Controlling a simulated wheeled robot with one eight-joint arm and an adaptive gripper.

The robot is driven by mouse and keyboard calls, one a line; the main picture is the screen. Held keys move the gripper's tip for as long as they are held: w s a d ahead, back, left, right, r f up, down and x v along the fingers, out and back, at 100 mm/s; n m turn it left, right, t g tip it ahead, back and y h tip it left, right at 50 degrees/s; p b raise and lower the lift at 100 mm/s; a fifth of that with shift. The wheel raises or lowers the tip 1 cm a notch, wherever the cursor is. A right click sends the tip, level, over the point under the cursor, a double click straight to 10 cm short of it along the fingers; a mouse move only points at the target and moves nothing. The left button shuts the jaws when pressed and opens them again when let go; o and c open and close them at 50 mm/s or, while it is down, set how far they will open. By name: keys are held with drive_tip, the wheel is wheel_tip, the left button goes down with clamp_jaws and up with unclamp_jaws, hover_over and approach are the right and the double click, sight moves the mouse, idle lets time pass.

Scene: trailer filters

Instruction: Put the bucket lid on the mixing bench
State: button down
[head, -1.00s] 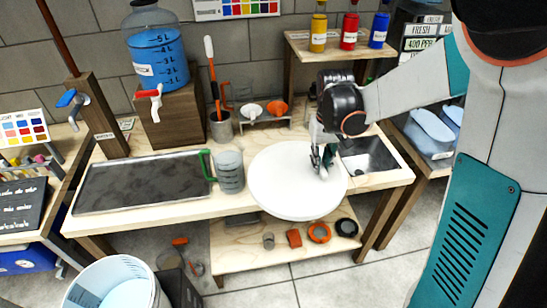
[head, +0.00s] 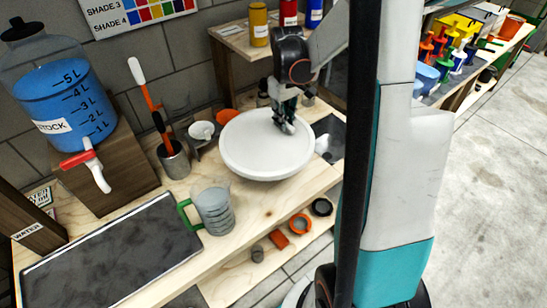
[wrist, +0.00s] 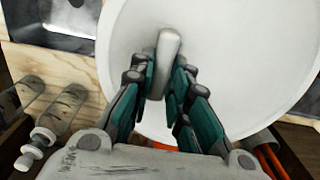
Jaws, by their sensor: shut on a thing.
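The bucket lid (head: 258,148) is a large white disc at the right part of the mixing bench (head: 268,201). My gripper (head: 285,125) comes from above and is shut on the lid's upright handle. In the wrist view the handle (wrist: 169,48) sits between my gripper's teal-padded fingers (wrist: 166,80), and the pale lid (wrist: 240,60) fills much of the picture. The lid looks about level over the bench top. I cannot tell whether its underside touches the wood. It hides part of the bench beneath it.
A measuring jug (head: 213,207) with a green handle stands in front of the lid. A dark tray (head: 115,255) lies at left. A tool pot (head: 174,160) and small cups (head: 201,130) stand behind. A sink (head: 328,138) lies at right. Bare wood shows between jug and lid.

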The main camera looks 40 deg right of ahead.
wheel_tip(320, 180, down, 14)
drive_tip(key=b, duration=0.4)
drive_tip(key=shift+f, duration=0.15)
drive_tip(key=c, duration=1.5)
unclamp_jaws()
drive_tip(key=shift+c, duration=0.2)
wheel_tip(320, 180, up, 12)
drive_tip(key=p, duration=0.3)
drive_tip(key=shift+p, duration=0.4)
